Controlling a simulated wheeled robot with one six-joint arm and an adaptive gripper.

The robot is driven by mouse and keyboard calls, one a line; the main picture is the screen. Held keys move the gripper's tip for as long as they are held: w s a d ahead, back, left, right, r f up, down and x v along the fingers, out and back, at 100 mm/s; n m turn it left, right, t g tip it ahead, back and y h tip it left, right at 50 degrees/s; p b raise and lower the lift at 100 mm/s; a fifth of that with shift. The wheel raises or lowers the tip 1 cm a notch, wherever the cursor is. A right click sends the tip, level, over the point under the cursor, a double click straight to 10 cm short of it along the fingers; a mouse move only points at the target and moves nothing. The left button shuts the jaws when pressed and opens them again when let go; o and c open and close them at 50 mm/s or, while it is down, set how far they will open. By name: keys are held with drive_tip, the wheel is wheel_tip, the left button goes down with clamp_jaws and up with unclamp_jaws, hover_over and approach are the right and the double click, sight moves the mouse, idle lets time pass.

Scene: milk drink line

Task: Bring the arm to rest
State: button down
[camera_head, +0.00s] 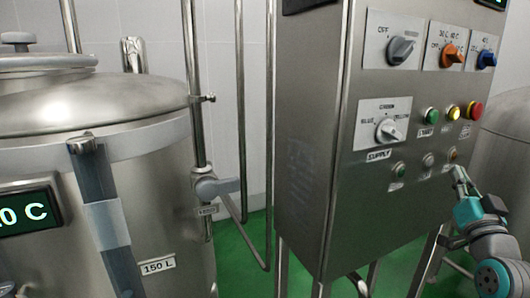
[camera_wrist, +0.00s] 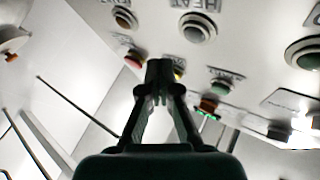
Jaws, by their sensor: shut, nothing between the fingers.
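My gripper (camera_head: 459,176) is at the lower right of the head view, its fingers pointing up and left toward the front of the steel control cabinet (camera_head: 310,150). The fingertips are close to the lowest row of small buttons, by the cabinet's right side. I cannot tell whether they touch it. In the wrist view the gripper (camera_wrist: 160,75) is shut and empty, its fingertips together in front of the panel. My arm's last links show at the lower right corner of the head view.
The cabinet carries a grey knob (camera_head: 401,49), an orange knob (camera_head: 451,54), a blue knob (camera_head: 486,59) and a supply knob (camera_head: 388,131). Green (camera_head: 431,115), yellow (camera_head: 453,112) and red (camera_head: 474,110) buttons sit between. A steel tank (camera_head: 150,190) and valve (camera_head: 214,187) stand left.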

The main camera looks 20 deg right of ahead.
drive_tip(key=a+f+n+g+y, duration=0.1)
drive_tip(key=a+f+y, duration=0.1)
drive_tip(key=a+f, duration=0.85)
drive_tip(key=a+f+y, duration=0.2)
drive_tip(key=a+f, duration=0.5)
drive_tip(key=f, duration=0.7)
drive_tip(key=s+a+f+n+g+y, duration=0.1)
drive_tip(key=s+a+f+n+y, duration=0.2)
drive_tip(key=s+a+f, duration=0.9)
drive_tip(key=s+a+f+n+g+y, duration=0.1)
drive_tip(key=s+a+n+y, duration=0.1)
drive_tip(key=s+a, duration=0.3)
drive_tip(key=s+a+f+n+g+y, duration=0.1)
drive_tip(key=s+a+n+y, duration=0.2)
drive_tip(key=s, duration=1.1)
drive_tip(key=a, duration=0.2)
drive_tip(key=shift+s+a+f+n, duration=0.2)
drive_tip(key=shift+a+f+n, duration=0.05)
drive_tip(key=shift+a+n, duration=0.1)
drive_tip(key=c, duration=1.9)
unclamp_jaws()
